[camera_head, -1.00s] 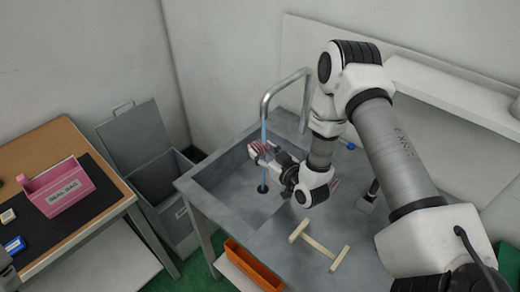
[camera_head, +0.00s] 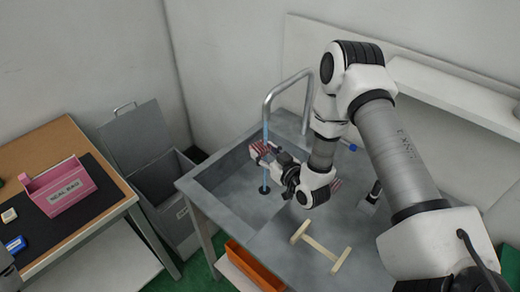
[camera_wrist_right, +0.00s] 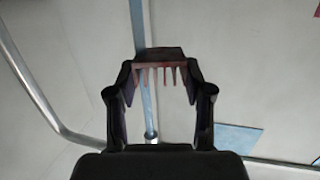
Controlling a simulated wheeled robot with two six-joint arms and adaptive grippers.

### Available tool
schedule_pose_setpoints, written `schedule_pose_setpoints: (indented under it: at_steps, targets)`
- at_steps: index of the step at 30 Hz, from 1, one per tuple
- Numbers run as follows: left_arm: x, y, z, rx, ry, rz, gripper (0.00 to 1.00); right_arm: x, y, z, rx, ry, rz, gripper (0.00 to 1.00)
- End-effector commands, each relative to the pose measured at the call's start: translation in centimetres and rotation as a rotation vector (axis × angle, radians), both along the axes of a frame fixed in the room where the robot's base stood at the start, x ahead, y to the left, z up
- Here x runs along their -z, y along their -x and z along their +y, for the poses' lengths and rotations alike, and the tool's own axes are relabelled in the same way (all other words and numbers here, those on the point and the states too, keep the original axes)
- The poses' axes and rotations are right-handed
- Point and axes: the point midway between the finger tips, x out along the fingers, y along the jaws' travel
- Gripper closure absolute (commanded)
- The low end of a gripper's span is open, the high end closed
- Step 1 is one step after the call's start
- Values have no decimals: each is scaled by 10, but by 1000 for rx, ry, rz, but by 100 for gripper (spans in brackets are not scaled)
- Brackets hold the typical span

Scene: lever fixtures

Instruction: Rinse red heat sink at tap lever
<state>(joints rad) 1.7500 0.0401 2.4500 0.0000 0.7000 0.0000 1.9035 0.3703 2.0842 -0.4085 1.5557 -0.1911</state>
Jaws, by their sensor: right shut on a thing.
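My right gripper (camera_head: 268,155) is shut on the red heat sink (camera_head: 257,151) and holds it above the sink basin (camera_head: 228,187). In the right wrist view the heat sink's reddish fins (camera_wrist_right: 168,76) show between the fingers. A blue water stream (camera_head: 266,132) runs from the bent metal tap (camera_head: 284,84) down towards the dark drain (camera_head: 264,189). The heat sink is at the stream; exact contact is hard to tell. A blue knob (camera_head: 352,147), perhaps the tap lever's end, shows behind my right arm.
A red-striped piece (camera_head: 337,184) lies right of my wrist, partly hidden. A pale wooden H-shaped piece (camera_head: 320,246) lies on the bench. An orange tray (camera_head: 252,266) is at the front. A lidded grey bin (camera_head: 160,185) and a table with a pink box (camera_head: 62,188) stand left.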

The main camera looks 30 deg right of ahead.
Motion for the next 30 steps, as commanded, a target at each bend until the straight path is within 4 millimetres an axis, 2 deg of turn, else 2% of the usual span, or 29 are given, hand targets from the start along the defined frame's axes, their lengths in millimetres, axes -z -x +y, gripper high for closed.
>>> schedule_pose_setpoints:
  at_steps: [13,30]
  targets:
    - [-5,0,0,0,0,0,63,0,10,-7,0,-1,0,84]
    - [2,0,0,0,0,0,63,0,0,0,0,0,-1,84]
